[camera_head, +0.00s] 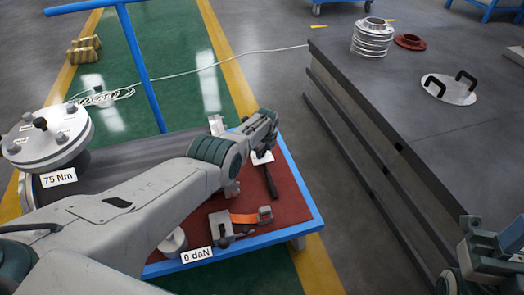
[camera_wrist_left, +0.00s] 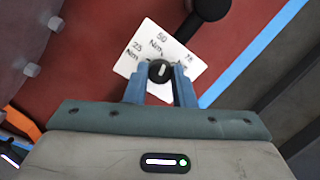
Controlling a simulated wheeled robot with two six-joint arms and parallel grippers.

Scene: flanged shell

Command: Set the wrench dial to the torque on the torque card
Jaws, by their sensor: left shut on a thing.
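The torque card (camera_head: 59,177) reads "75 Nm" and stands at the left below the flanged shell. The wrench dial's white plate (camera_head: 262,158) lies on the red cart top; its marks 25, 50 and 75 Nm show in the left wrist view (camera_wrist_left: 188,47). The black dial knob (camera_wrist_left: 160,72) has a white pointer line, pointing up roughly toward 50 Nm. My left gripper (camera_wrist_left: 160,78) is shut on the knob, one blue finger on each side. In the head view my left gripper (camera_head: 264,148) partly hides the dial. My right gripper (camera_head: 485,245) is at the lower right edge, its jaws unclear.
The flanged shell (camera_head: 50,138) stands at the cart's left. A black wrench handle (camera_head: 270,182) lies near the dial. An orange strap (camera_head: 243,217) and a "0 daN" card (camera_head: 197,254) are at the cart front. A dark bench (camera_head: 400,110) stands right, across a gap.

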